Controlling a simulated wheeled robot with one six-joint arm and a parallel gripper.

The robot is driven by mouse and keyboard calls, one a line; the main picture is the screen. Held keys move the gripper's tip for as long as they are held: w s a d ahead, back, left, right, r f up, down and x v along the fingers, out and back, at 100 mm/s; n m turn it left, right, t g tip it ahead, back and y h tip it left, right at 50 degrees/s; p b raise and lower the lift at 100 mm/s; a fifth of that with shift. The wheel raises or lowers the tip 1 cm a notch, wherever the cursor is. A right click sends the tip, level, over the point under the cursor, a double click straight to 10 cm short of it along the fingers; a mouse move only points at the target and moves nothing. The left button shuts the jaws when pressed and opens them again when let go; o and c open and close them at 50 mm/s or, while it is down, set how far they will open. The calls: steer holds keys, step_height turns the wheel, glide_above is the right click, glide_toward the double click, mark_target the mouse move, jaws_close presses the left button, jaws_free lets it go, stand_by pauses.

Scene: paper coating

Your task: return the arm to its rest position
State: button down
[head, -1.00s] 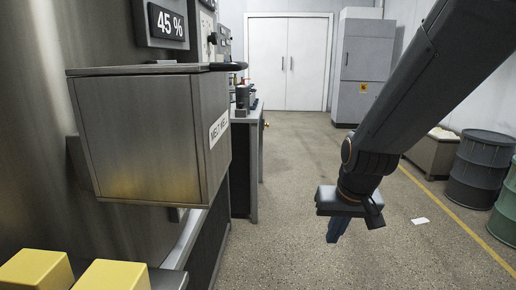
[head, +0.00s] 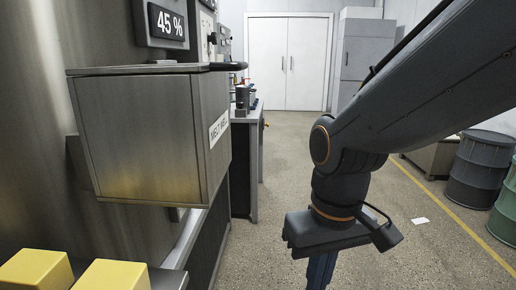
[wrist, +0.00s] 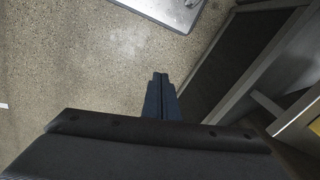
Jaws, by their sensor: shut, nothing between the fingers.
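My gripper (head: 321,270) hangs fingers-down at the end of my arm, over open floor to the right of the steel machine, in the head view. Its fingertips run off the bottom of that view. In the wrist view the blue fingers (wrist: 160,92) are together with nothing between them, and floor shows beyond them. My arm comes in from the upper right and bends at the wrist. The gripper is apart from everything around it.
A steel box labelled for melt (head: 150,135) juts from the machine at left. Two yellow blocks (head: 112,275) lie at lower left. A bench (head: 243,160) stands behind.

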steer(key=d+r+m+p, duration=0.3)
steer(key=d+r+p, duration=0.6)
steer(key=p, duration=1)
step_height(320, 180, up, 2)
steer(key=shift+s+d+r+h+p, duration=0.15)
steer(key=shift+s+r+h+p, duration=0.1)
steer(key=shift+h+p, duration=0.1)
